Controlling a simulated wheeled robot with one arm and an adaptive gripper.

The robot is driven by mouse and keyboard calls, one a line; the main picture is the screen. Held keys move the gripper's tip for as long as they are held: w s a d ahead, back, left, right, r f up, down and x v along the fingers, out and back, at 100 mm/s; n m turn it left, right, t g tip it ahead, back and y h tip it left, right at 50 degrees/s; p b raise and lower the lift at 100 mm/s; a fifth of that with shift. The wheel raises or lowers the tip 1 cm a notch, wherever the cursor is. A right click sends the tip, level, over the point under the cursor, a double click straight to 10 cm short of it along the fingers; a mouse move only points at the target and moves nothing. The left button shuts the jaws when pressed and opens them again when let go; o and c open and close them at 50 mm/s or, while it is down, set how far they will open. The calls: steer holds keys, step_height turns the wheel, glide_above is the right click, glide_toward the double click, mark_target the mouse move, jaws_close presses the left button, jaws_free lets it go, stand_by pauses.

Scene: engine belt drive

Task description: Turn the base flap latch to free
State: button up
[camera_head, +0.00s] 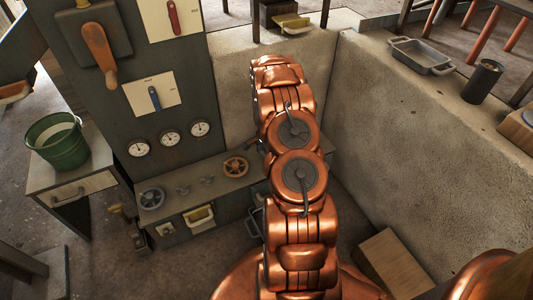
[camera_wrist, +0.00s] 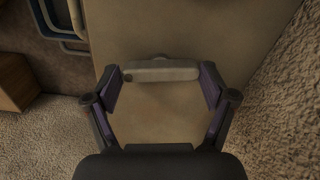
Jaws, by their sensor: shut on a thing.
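In the wrist view, the latch (camera_wrist: 165,68) is a short grey bar with a small rounded knob at its upper edge. It lies crosswise on a flat tan panel (camera_wrist: 200,25), which looks like the base flap. My gripper (camera_wrist: 161,82) is shut on the bar, with one finger at each of its ends. The fingers stand well apart because the bar is gripped along its length. In the head view my copper arm covers the gripper and the latch, so both are hidden there.
A dark control cabinet (camera_head: 190,98) with levers and dials stands left. Its ledge carries handwheels (camera_head: 236,167). A green bucket (camera_head: 57,142) stands on a side table. A rough concrete wall (camera_head: 430,120) bounds the right, with a wooden box (camera_head: 395,262) on the floor.

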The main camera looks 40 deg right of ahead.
steer(key=shift+s+d+m, duration=0.15)
steer(key=shift+m, duration=0.85)
steer(key=o, duration=1)
steer(key=shift+r, duration=0.15)
steer(key=shift+r, duration=0.6)
step_height(320, 180, up, 10)
steer(key=shift+r, duration=0.25)
